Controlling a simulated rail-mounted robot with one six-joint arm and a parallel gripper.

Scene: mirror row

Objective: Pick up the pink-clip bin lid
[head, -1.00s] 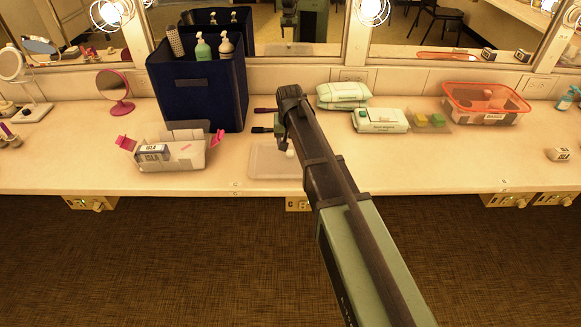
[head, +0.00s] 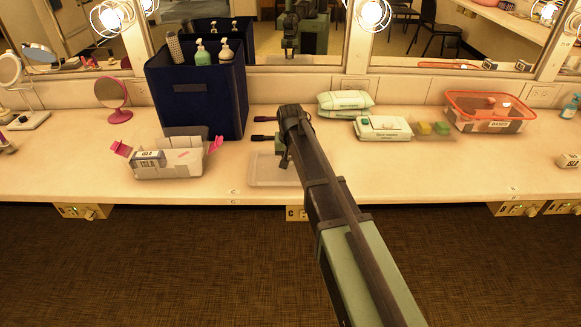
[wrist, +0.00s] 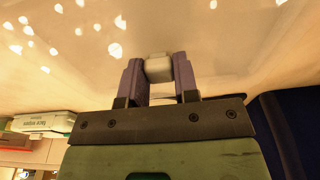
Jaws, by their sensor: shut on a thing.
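The lid (head: 262,178) is a flat, clear rectangular panel that looks to lie on the counter, right of the pink-clip bin (head: 180,165). That bin is whitish and see-through, with pink clips standing out at its sides and an ISLA label. My gripper (head: 284,162) reaches down over the lid, and its tips are hard to make out in the head view. In the wrist view my gripper (wrist: 158,76) is shut on the lid's small whitish knob (wrist: 158,66), which sits between the two purplish fingers.
A dark blue caddy (head: 198,105) with bottles stands behind the bin. Dark-handled items (head: 264,128) lie just behind the lid. Wipes packs (head: 383,128) and an orange-rimmed bin (head: 488,112) are to the right. Mirrors line the back. The counter's front edge is close.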

